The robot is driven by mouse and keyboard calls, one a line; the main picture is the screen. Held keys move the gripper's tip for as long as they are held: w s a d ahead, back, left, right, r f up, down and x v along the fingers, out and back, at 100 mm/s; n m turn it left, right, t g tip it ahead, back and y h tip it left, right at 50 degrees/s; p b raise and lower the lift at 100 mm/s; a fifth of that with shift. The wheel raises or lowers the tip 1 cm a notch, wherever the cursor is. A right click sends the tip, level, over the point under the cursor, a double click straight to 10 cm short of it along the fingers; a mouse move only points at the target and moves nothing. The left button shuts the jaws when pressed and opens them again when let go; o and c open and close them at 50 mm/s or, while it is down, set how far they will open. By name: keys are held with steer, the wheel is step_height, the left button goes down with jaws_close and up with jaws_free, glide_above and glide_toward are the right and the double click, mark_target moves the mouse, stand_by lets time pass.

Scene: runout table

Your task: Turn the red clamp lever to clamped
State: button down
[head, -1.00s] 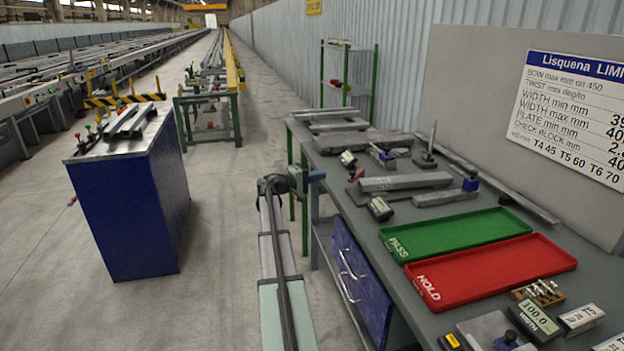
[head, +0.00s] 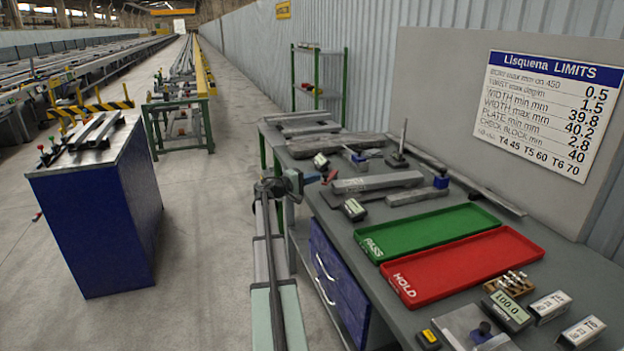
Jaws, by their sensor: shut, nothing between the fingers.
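The red clamp lever (head: 330,176) is small in the head view, at the bench's left edge by the near end of a pale grey bar (head: 378,182). Its angle is too small to read, and I cannot tell whether it is clamped. My gripper (head: 313,177) is at the end of my arm, just left of the lever, and is shut and empty. Its tips appear close to the lever, but I cannot tell whether they touch it.
The bench holds a green PASS tray (head: 425,233), a red HOLD tray (head: 462,266), a gauge (head: 354,210) and several metal bars. Drawers (head: 335,285) are below its left edge. A blue cabinet (head: 100,225) stands left, with open floor between.

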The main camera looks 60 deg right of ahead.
steer(key=shift+s+a+n+t+h, duration=0.2)
steer(key=shift+s+n+t+h, duration=0.1)
steer(key=shift+s+n+t, duration=0.25)
